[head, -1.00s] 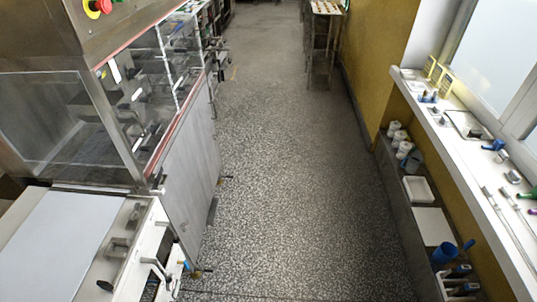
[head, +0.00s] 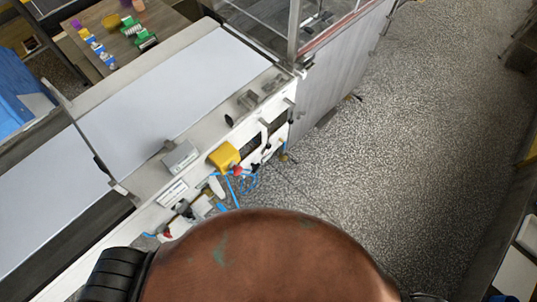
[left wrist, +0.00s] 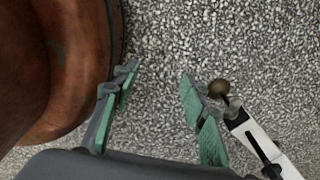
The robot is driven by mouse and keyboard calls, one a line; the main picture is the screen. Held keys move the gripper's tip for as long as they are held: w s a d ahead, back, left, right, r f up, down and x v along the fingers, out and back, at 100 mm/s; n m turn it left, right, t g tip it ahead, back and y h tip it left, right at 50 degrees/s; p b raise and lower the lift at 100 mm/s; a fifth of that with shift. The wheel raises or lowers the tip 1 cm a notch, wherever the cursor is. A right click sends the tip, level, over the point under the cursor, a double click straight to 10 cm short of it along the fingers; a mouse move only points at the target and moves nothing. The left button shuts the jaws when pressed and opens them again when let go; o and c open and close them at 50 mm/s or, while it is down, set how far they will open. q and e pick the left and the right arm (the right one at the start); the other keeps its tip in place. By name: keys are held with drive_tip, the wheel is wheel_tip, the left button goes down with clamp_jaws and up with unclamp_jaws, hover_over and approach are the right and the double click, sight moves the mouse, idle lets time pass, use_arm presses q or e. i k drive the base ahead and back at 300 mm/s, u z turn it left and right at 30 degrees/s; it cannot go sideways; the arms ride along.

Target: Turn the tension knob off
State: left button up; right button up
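The machine's white side frame (head: 262,118) runs along the belt in the head view, with small fittings and levers on it. A small dark knob (head: 229,120) sits on its top edge; I cannot tell whether it is the tension knob. In the left wrist view my left gripper (left wrist: 158,82) is open, its green-padded fingers apart with only speckled floor between them. A brownish round knob (left wrist: 218,88) shows just right of the right finger, by a white slotted bar (left wrist: 262,145); contact is unclear. My left gripper is hidden in the head view. My right gripper is in neither view.
The pale belt (head: 165,95) and a clear-walled enclosure (head: 325,20) lie beyond the frame. A yellow box (head: 224,156), a grey box (head: 180,156) and blue tubing (head: 246,184) are on the near side. Open speckled floor (head: 370,160) lies to the right.

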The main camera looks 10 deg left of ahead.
sight(255, 167)
drive_tip(key=u, duration=2.5)
drive_tip(key=k, duration=1.85)
drive_tip(key=z, duration=1.2)
